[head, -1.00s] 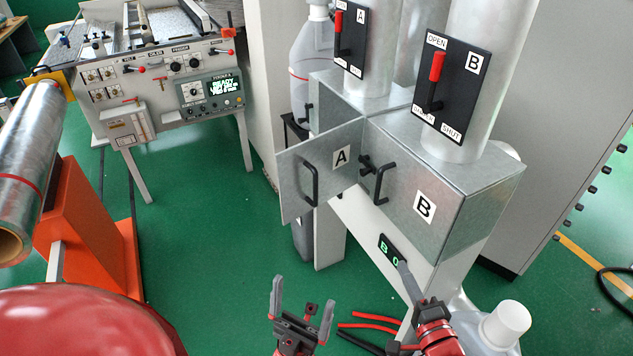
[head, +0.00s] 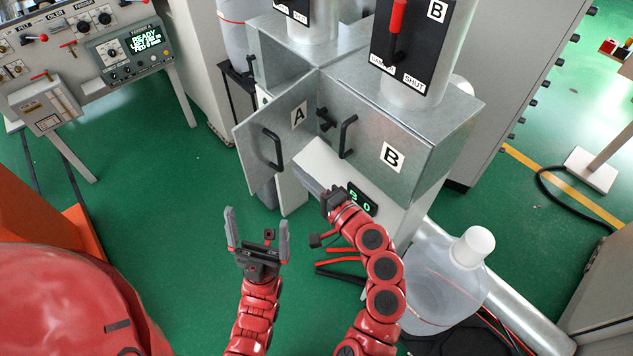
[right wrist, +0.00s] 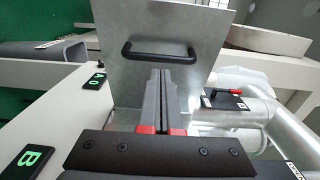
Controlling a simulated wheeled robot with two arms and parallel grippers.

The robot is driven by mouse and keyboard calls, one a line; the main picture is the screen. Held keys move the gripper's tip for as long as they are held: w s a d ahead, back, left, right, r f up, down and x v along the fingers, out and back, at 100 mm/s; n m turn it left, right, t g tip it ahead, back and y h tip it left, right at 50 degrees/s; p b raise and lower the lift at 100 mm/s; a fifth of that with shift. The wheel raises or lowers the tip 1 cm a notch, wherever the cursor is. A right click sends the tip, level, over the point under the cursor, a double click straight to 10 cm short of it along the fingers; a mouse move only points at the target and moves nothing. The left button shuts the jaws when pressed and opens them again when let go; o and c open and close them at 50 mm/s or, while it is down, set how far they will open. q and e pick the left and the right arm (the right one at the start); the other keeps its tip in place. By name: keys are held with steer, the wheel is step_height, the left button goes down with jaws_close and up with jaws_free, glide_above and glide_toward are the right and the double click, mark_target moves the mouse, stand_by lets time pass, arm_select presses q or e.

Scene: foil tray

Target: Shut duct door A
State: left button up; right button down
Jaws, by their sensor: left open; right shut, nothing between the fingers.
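Duct door A (head: 252,135) is a grey metal panel with a black bar handle (head: 272,148) and an "A" label. It stands swung out from its duct box. The door and handle also show ahead of the fingers in the right wrist view (right wrist: 205,25). My right gripper (head: 300,172) is shut and empty, in front of the door's handle side. In the right wrist view its fingers point at the panel below the handle; I cannot tell whether they touch it. My left gripper (head: 257,232) is open and empty, below the door over the green floor.
Shut duct door B (head: 365,145) with its own handle is right of door A. A lit display (head: 360,198) sits below it. A clear jug (head: 445,280) stands at lower right. A red rounded body (head: 60,300) fills the lower left.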

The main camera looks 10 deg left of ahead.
mark_target(281, 157)
steer(key=p+x, duration=0.1)
steer(key=x, duration=0.2)
steer(key=shift+w+a+r, duration=0.1)
steer(key=shift+a+r, duration=0.1)
steer(key=shift+w+a+f+p, duration=0.2)
steer(key=shift+w+a+p, duration=0.15)
steer(key=shift+a+p, duration=0.15)
steer(key=shift+w, duration=0.1)
